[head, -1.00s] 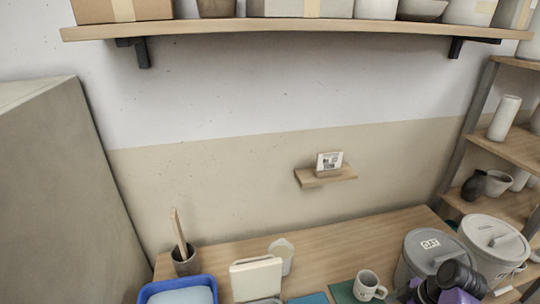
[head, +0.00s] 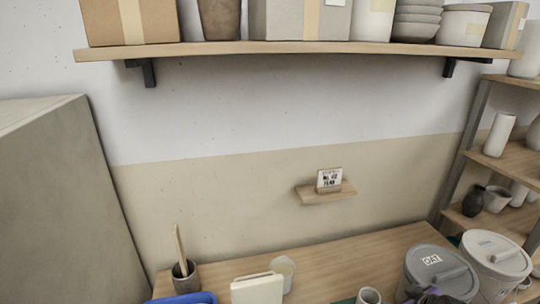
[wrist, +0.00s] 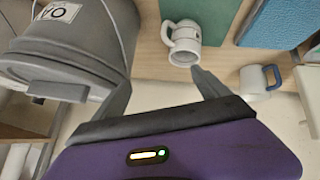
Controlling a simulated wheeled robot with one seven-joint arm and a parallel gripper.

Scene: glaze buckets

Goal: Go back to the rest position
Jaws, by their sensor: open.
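My gripper (wrist: 160,95) shows in the wrist view with its two dark fingers spread and nothing between them. It is beside the grey lidded bucket (wrist: 75,45), which is at the upper left there. The gripper's fingers are out of the head view.
A white lidded bucket (head: 495,262) stands right of the grey one. A wall shelf (head: 300,49) with boxes and pots runs overhead. A small ledge (head: 325,194) holds a card. A cup with a stick (head: 186,278) and a blue tray (head: 185,298) are at the table's left.

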